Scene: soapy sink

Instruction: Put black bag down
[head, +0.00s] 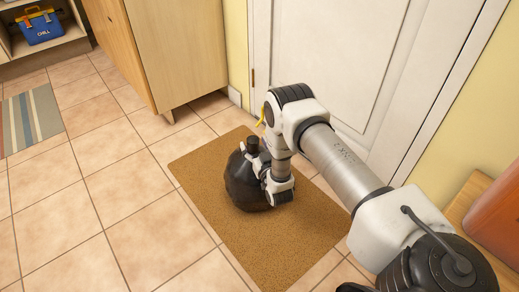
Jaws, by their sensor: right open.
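The black bag (241,183) sits upright on a brown doormat (215,163) in front of a white door. Its knotted top (252,145) sticks up. My right arm reaches in from the lower right, and my right gripper (262,168) is at the bag's right side, close to its top. The jaws are open, and part of the gripper is hidden behind my own wrist. I cannot tell whether the fingers touch the bag. My left gripper is not in view.
A wooden cabinet (175,50) stands behind the mat, beside the white door (335,65). An orange object (499,215) is at the right edge. Tiled floor left of the mat is clear.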

